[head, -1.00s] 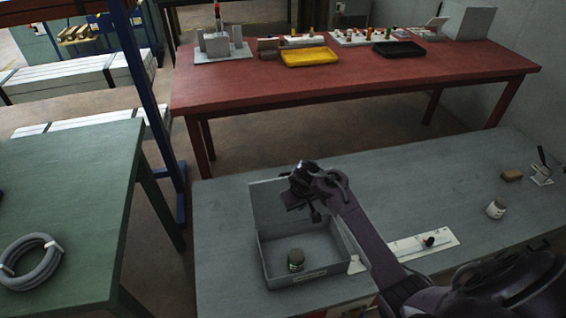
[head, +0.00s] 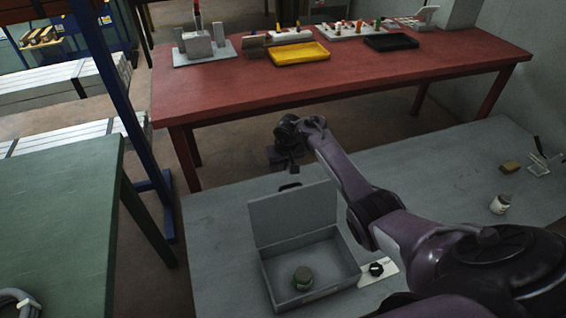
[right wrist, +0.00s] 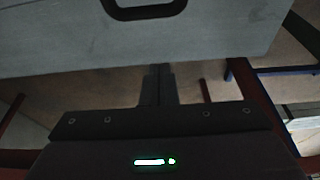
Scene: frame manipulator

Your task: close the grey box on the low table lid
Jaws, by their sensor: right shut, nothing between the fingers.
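The grey box (head: 268,282) stands on the low grey table (head: 225,235). Its lid (head: 295,215) is open and stands up at the box's far side, leaning slightly back. A black handle (head: 290,186) shows at the lid's top edge. My right gripper (head: 292,168) is shut and empty, above and beyond the lid's top edge. In the right wrist view the shut fingers (right wrist: 157,82) point at a grey panel (right wrist: 200,35) with a black handle (right wrist: 145,8), seemingly the lid. I cannot tell whether they touch it. My left gripper is not in view.
A white strip with a black knob (head: 376,269) lies right of the box, partly behind my right arm. Another jar (head: 500,204) and a brown block (head: 510,167) stand farther right. A red table (head: 330,85) is behind.

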